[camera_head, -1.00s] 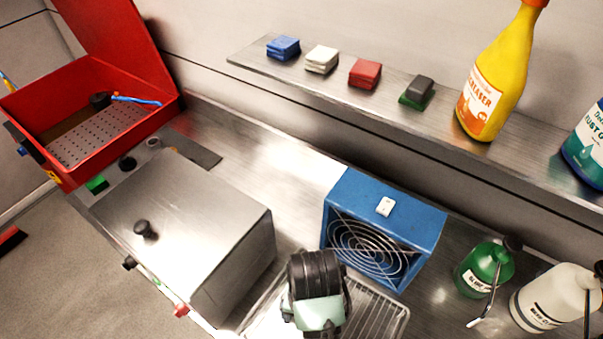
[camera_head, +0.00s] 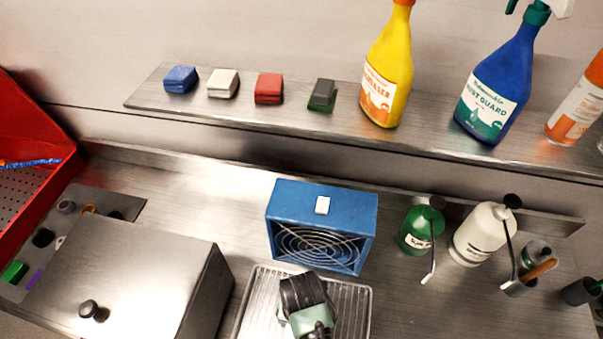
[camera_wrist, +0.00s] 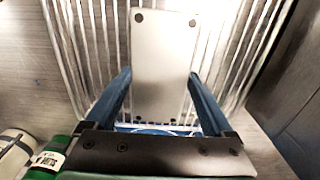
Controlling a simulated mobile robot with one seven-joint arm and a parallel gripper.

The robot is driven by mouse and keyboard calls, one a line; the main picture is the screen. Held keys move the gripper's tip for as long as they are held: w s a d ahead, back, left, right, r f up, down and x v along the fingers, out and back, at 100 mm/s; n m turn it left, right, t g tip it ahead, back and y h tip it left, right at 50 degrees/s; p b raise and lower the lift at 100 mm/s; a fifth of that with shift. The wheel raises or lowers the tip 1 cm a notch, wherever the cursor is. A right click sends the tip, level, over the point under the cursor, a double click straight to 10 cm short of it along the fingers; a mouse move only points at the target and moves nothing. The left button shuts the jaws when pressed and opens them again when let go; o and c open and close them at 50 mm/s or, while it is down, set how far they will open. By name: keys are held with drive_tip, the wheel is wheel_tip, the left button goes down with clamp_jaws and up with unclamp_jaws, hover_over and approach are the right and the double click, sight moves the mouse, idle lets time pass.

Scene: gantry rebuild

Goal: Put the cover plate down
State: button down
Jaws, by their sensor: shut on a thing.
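The cover plate (camera_wrist: 163,45) is a pale, flat rectangular plate with dark holes at its corners. In the wrist view it lies between the two blue fingers of my gripper (camera_wrist: 161,74), which is shut on it. Behind it are the bars of a wire rack (camera_wrist: 88,25), with the plate roughly along the bars. I cannot tell whether the plate touches the rack. In the head view my wrist is over the rack (camera_head: 360,300) and hides the plate and the fingertips.
A blue fan box (camera_head: 320,205) stands right behind the rack. A steel box (camera_head: 130,270) with a black knob is to the left. A green bottle (camera_head: 415,230) and a white bottle (camera_head: 475,235) stand to the right. A wall shelf (camera_head: 220,112) holds pads and spray bottles.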

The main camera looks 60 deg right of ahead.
drive_tip(key=shift+f, duration=0.35)
drive_tip(key=shift+w, duration=0.1)
unclamp_jaws()
drive_tip(key=shift+f, duration=0.2)
drive_tip(key=shift+r, duration=0.1)
wheel_tip(320, 180, up, 12)
drive_tip(key=b, duration=0.1)
drive_tip(key=shift+r, duration=0.1)
